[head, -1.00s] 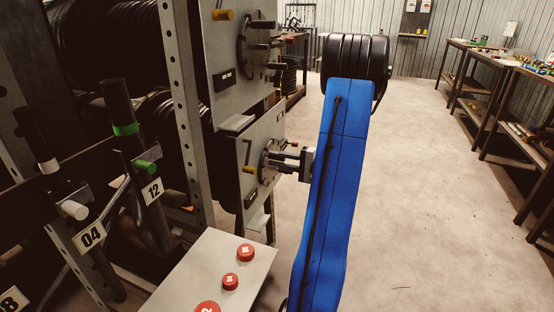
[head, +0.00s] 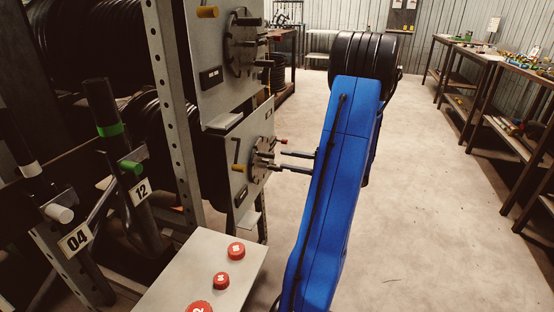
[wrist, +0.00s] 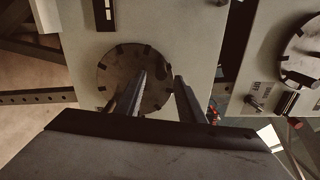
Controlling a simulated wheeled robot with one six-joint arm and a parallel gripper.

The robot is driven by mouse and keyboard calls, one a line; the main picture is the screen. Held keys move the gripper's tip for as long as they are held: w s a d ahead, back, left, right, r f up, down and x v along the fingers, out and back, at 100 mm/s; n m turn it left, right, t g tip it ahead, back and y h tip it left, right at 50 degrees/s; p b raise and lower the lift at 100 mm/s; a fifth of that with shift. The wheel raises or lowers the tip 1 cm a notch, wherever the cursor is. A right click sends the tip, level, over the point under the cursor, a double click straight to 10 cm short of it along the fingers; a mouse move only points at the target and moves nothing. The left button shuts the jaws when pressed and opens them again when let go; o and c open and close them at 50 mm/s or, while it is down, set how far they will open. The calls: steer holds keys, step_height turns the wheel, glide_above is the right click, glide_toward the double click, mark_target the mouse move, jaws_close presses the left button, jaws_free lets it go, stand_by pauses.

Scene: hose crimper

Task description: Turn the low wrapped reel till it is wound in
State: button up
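The low reel's grey panel (head: 228,190) stands at the front of the rack, with a round dark hub disc (head: 262,158) on its face. Black hose coils (head: 160,125) show behind it, partly hidden by the rack post. In the wrist view the disc (wrist: 112,72) has dark marks around its rim. My gripper (head: 280,161) points at the disc from the right with its two fingers apart. In the wrist view the fingers (wrist: 159,75) have a visible gap and nothing clear between them. I cannot tell whether they touch the disc or a part on it.
An upper reel panel (head: 210,85) with a similar disc sits just above. A yellow knob (head: 238,168) and a red-tipped lever (head: 281,141) are by the low disc. A grey box with red buttons (head: 221,281) stands in front. Floor to the right is open, up to the benches (head: 500,95).

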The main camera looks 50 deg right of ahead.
steer(key=v, duration=0.8)
steer(key=shift+s+d, duration=0.15)
steer(key=shift+s, duration=0.05)
stand_by(0.3)
